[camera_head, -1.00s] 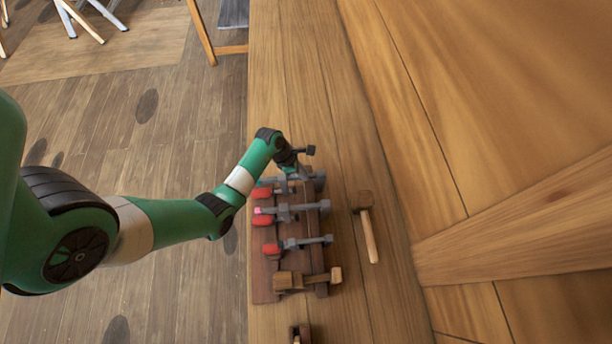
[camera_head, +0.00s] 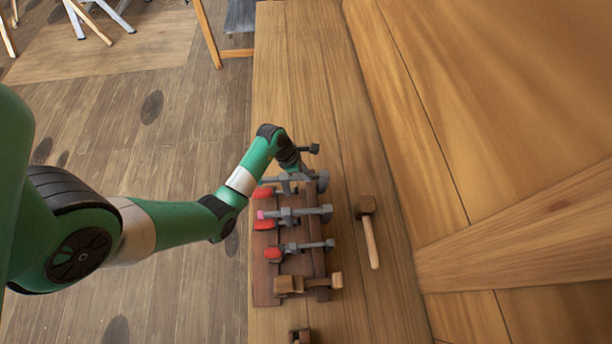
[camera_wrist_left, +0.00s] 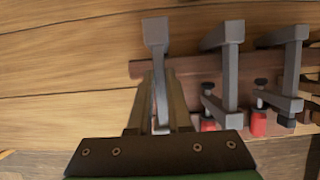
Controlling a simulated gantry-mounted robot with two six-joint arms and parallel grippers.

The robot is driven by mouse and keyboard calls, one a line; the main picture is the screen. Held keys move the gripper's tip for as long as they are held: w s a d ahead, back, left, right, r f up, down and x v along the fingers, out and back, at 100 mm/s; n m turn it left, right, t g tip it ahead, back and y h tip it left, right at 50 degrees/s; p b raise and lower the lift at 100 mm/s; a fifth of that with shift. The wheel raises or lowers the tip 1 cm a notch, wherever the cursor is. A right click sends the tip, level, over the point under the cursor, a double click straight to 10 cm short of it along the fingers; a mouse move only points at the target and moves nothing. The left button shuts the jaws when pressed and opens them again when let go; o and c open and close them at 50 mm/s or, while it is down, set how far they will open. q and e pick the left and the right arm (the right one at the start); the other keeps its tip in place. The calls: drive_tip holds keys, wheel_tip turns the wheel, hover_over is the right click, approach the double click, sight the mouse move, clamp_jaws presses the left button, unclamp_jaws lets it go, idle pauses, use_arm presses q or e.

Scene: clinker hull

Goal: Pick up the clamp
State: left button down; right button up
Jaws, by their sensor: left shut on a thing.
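My left gripper (camera_head: 297,172) is at the far end of the brown rack on the bench. It is shut on a grey clamp (camera_wrist_left: 155,36), whose bar runs between the fingers (camera_wrist_left: 159,95) in the left wrist view. The held clamp also shows in the head view (camera_head: 321,181), partly hidden by the gripper. Whether it is clear of the rack I cannot tell. Beside it are a second grey clamp (camera_head: 305,212) and a third (camera_head: 310,246), both with red or pink ends. My right gripper is not in view.
The brown rack (camera_head: 262,291) also carries a wooden clamp (camera_head: 310,283) at its near end. A mallet (camera_head: 368,230) lies to the right on the bench (camera_head: 290,70). A wooden hull wall rises further right. The bench beyond the rack is clear.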

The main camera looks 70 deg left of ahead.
use_arm(q)
wheel_tip(320, 180, up, 15)
drive_tip(key=p, duration=0.1)
drive_tip(key=shift+p, duration=0.35)
